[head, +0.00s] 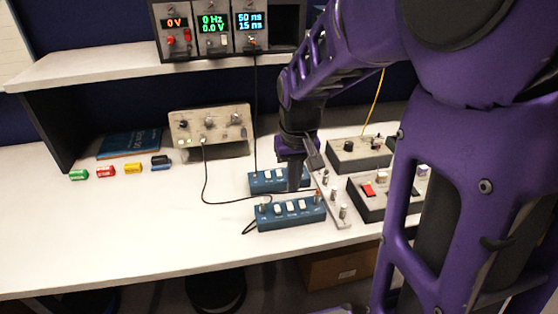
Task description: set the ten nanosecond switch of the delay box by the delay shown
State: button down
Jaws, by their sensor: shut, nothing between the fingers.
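Two blue boxes with white switches lie on the white bench; the pictures do not show clearly which one is the delay box. The rear blue box (266,182) is partly hidden by my gripper (296,184). The front blue box (290,217) shows several white switches in a row. Their labels are too small to read. My gripper points down at the right end of the rear box, just behind the front box. It is shut and empty; I cannot tell whether it touches a box. A display (248,23) on the shelf reads 50 ns above 15 ns.
A strip with several upright knobs (331,205) and two grey instrument boxes (360,153) stand close on the right. A beige instrument (210,128) is behind left. Black cables run to the blue boxes. The left bench front (110,230) is clear.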

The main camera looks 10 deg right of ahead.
aim_at(289, 203)
notch_tip(289, 203, up, 7)
jog(key=p, duration=0.2)
jog(key=shift+s, duration=0.35)
jog(key=shift+f, duration=0.1)
jog(key=m+b, duration=0.2)
jog(key=m, duration=0.4)
jog(key=w+m+b, duration=0.1)
jog(key=m+b, duration=0.2)
jog(key=m, duration=0.3)
jog(key=m+b, duration=0.2)
jog(key=m, duration=0.4)
jog(key=shift+w+r, duration=0.2)
jog(key=shift+r, duration=0.05)
jog(key=f+b, duration=0.1)
jog(key=f, duration=0.3)
jog(key=w+f+b, duration=0.1)
jog(key=f, duration=0.4)
jog(key=f+b, duration=0.1)
jog(key=f, duration=0.4)
jog(key=shift+w+b, duration=0.3)
jog(key=shift+b, duration=0.05)
